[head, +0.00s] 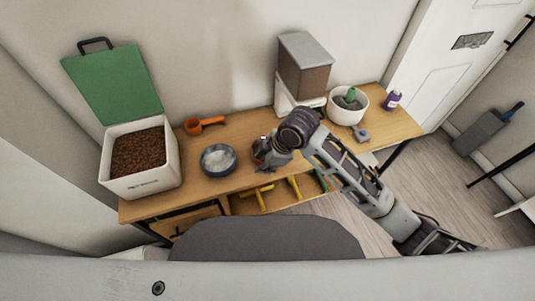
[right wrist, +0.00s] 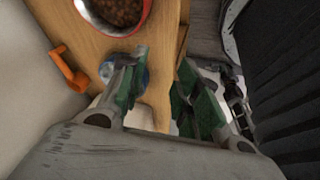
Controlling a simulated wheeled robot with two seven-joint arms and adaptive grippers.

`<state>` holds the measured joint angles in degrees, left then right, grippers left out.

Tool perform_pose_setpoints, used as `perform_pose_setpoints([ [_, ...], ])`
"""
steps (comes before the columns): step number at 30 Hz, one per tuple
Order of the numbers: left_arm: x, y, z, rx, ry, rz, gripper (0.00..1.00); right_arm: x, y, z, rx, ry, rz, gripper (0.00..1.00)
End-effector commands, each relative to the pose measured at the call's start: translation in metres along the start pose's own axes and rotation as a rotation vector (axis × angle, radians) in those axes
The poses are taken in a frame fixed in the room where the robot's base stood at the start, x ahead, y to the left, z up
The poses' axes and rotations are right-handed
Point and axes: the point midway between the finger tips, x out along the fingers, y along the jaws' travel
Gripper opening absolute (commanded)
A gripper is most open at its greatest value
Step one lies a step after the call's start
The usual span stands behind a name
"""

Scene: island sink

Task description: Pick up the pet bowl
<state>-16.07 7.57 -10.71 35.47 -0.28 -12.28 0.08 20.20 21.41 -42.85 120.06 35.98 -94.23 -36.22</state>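Two pet bowls are on the wooden table. A blue-grey bowl (head: 218,159) with pale content stands left of centre; it shows in the right wrist view (right wrist: 138,75), partly hidden behind a finger. A red bowl (head: 257,147) is mostly hidden by my right gripper in the head view; the right wrist view shows it (right wrist: 112,29) holding brown kibble, cut off at the top. My right gripper (head: 267,160) is over the table by the red bowl. In the right wrist view its green-padded fingers (right wrist: 160,72) are apart with nothing between them. My left gripper is out of view.
A white bin (head: 140,183) of kibble with a raised green lid (head: 115,82) stands at the left. An orange scoop (head: 204,124) lies at the back. A dispenser (head: 303,68), white pot (head: 346,112) and purple bottle (head: 392,100) stand right. Yellow items are below the tabletop.

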Motion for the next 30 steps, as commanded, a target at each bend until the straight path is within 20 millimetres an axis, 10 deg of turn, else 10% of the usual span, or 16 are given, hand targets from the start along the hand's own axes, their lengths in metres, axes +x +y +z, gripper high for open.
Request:
perform_pose_setpoints([
  [30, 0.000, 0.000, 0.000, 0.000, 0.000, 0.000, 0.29, -0.021, 0.063, 0.039, -0.537, -0.229, -0.177, 0.32],
])
